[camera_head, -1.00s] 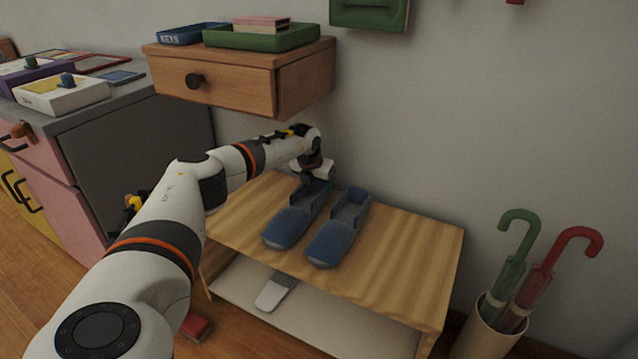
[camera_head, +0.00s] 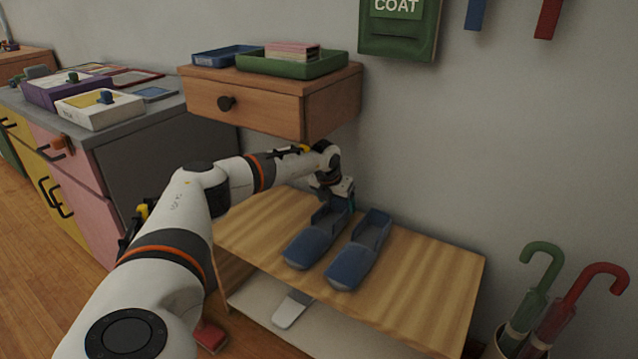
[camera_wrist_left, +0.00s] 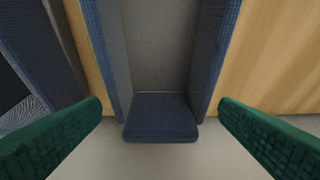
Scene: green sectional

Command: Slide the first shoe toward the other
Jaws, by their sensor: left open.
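Two blue shoes lie side by side on a wooden bench, toes towards me: the left shoe (camera_head: 313,246) and the right shoe (camera_head: 358,262), with a narrow gap between them. My left gripper (camera_head: 343,200) is at the heel of the left shoe, near the wall, and partly hides it. In the left wrist view the gripper (camera_wrist_left: 160,112) is open, its green fingers on either side of the heel of this shoe (camera_wrist_left: 160,118), with a gap showing on both sides. The other shoe (camera_wrist_left: 40,60) shows at the left there. My right gripper is not in view.
The bench top (camera_head: 430,270) is clear right of the shoes. A wooden drawer unit (camera_head: 270,105) hangs over the bench's back left, close to my arm. Green and red umbrellas (camera_head: 545,300) stand at the right. A grey shoehorn-like object (camera_head: 292,310) lies on the lower shelf.

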